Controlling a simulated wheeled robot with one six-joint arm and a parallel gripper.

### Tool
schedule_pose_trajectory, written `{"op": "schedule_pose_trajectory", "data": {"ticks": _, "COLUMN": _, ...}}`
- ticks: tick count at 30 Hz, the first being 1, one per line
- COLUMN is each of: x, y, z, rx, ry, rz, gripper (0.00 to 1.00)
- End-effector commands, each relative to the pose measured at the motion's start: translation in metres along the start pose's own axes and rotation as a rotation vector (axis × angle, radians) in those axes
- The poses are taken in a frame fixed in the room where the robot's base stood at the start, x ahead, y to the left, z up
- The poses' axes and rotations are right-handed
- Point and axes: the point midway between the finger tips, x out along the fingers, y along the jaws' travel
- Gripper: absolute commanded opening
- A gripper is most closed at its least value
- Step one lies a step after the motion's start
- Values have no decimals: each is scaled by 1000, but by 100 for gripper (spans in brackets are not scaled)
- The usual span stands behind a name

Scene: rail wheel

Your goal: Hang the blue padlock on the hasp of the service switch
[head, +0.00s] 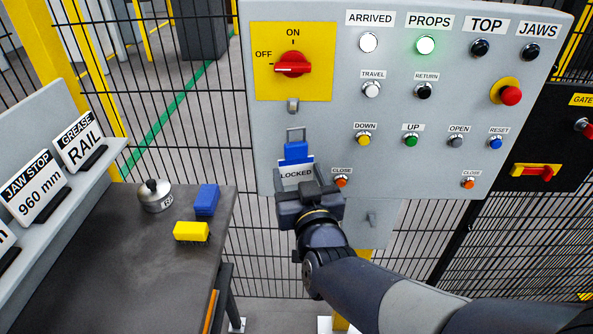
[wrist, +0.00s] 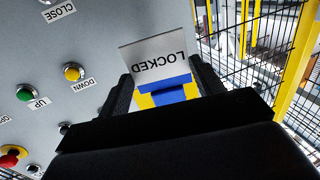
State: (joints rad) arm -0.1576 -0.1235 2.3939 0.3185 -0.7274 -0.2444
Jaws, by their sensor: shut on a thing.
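The blue padlock (head: 296,152) is in my gripper (head: 305,190), its shackle pointing up in front of the grey panel. A white LOCKED tag (head: 296,175) is with it. In the wrist view the tag (wrist: 150,58) and a strip of the blue padlock (wrist: 168,82) show between the two fingers (wrist: 162,90), with yellow below the blue. The service switch (head: 292,67) has a red handle turned level towards OFF on a yellow plate. The hasp (head: 293,105) is a small grey piece below the plate. The shackle is a little below the hasp and appears apart from it.
A DOWN button (head: 363,139) and a CLOSE button (head: 341,181) are close right of the padlock. On the dark bench (head: 120,240) at left are a metal pot-like piece (head: 155,195), a blue block (head: 206,199) and a yellow block (head: 191,231). Wire fencing stands behind.

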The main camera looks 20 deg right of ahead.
Motion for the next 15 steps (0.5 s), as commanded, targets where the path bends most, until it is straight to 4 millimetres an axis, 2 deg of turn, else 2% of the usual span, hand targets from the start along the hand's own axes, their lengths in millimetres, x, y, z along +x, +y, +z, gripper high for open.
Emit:
{"op": "schedule_pose_trajectory", "data": {"ticks": 1, "x": -2, "y": 0, "z": -11, "rx": 1, "ry": 0, "rz": -1, "gripper": 45}}
{"op": "schedule_pose_trajectory", "data": {"ticks": 4, "x": -5, "y": 0, "z": -16, "rx": 2, "ry": -1, "rz": 0, "gripper": 45}}
{"op": "schedule_pose_trajectory", "data": {"ticks": 15, "x": 4, "y": 3, "z": -15, "rx": 2, "ry": -3, "rz": 2, "gripper": 45}}
